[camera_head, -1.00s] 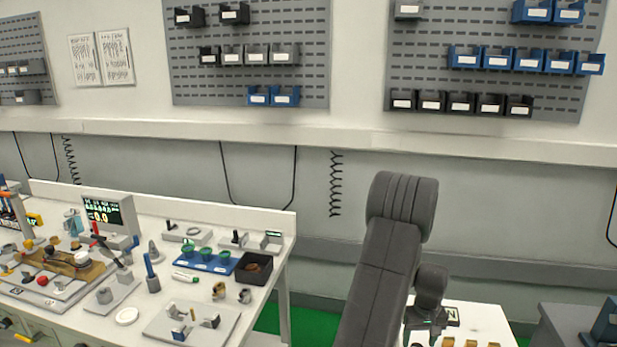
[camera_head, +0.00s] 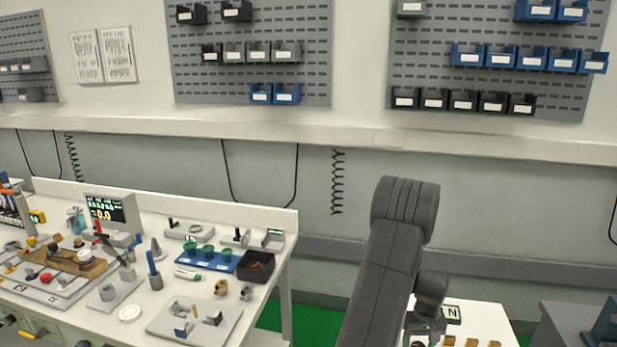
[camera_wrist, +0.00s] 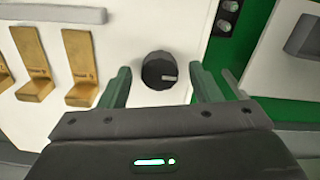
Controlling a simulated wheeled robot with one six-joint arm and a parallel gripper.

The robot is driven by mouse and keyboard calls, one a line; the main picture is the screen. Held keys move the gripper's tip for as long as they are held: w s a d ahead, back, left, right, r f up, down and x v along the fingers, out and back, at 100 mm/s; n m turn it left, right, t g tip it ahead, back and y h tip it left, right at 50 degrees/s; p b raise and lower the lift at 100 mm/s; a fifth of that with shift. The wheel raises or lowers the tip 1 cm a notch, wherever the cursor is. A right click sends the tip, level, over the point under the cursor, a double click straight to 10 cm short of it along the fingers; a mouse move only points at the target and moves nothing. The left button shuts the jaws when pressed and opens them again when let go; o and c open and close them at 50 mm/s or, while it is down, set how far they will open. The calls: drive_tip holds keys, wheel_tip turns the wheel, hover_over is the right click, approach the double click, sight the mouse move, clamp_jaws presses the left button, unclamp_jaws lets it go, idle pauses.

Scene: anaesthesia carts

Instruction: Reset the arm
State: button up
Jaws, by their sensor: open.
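My gripper (camera_wrist: 160,88) shows in the wrist view with its two green fingers spread apart and nothing between them. Beyond the gap lies a round dark knob (camera_wrist: 158,70) on a white surface; the fingers look apart from it. In the head view my arm rises at the centre right, and my gripper's fingers are hidden low behind my own arm links and the frame edge.
Brass brackets (camera_wrist: 80,68) stand left of the knob. A white table (camera_head: 478,318) lies beside my arm, with a grey cabinet (camera_head: 570,325) to its right. A workbench (camera_head: 270,225) on the left carries a monitor (camera_head: 108,212), a blue tray (camera_head: 206,258) and a dark bin (camera_head: 255,266).

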wheel_tip(320, 180, up, 13)
drive_tip(key=b, duration=0.1)
wheel_tip(320, 180, down, 13)
drive_tip(key=shift+r+p, duration=0.1)
drive_tip(key=shift+p, duration=0.7)
drive_tip(key=shift+n+p, duration=0.3)
drive_tip(key=shift+p, duration=0.75)
